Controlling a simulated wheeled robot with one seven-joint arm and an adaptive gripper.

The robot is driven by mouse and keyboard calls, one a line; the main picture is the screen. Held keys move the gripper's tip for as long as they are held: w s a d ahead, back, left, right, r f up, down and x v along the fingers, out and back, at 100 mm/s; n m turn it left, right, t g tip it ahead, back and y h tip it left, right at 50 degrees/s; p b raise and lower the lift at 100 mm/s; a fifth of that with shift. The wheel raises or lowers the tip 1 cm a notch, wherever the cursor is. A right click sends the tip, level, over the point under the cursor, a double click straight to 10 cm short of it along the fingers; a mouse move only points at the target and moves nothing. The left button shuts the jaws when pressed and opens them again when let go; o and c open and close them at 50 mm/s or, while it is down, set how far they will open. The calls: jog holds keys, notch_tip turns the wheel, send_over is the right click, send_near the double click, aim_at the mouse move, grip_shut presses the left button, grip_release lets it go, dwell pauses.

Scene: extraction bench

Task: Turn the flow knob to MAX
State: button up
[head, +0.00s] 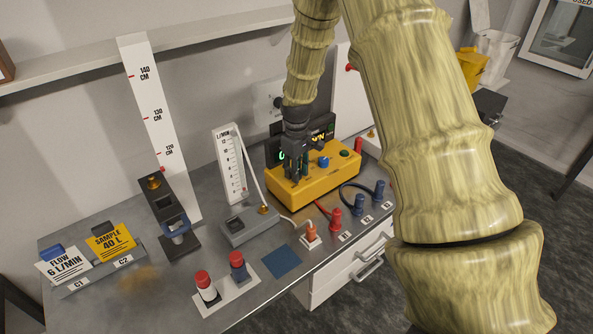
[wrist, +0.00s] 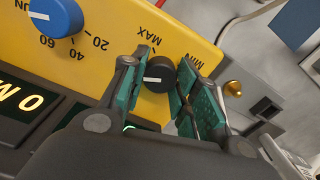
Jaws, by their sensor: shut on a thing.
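The flow knob (wrist: 161,74) is a black dial with a white pointer line on the yellow control box (wrist: 105,22). In the wrist view the MAX label (wrist: 153,31) is above the knob and the MIN label (wrist: 194,61) is to its right. The white line points left, away from both labels. My gripper (wrist: 164,82) has its green-padded fingers on either side of the knob and is shut on it. In the head view my gripper (head: 295,172) reaches down onto the left part of the yellow box (head: 318,187) and hides the knob.
A blue knob (wrist: 55,15) is on the same box, with a lit display (wrist: 22,105) beside it. A flow meter (head: 231,165) stands left of the box. Red and blue plugs (head: 334,219) are in front. A blue pad (head: 282,261) lies on the bench.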

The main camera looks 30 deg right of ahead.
jog(key=m, duration=0.7)
jog(key=shift+w+r, duration=0.2)
jog(key=shift+w, duration=0.05)
jog(key=m, duration=0.6)
jog(key=shift+m, duration=0.3)
jog(key=shift+d+p, duration=0.1)
jog(key=shift+p, duration=0.2)
jog(key=o, duration=0.9)
jog(key=shift+o, duration=0.7)
jog(key=shift+s+f, duration=0.1)
notch_tip(320, 180, up, 12)
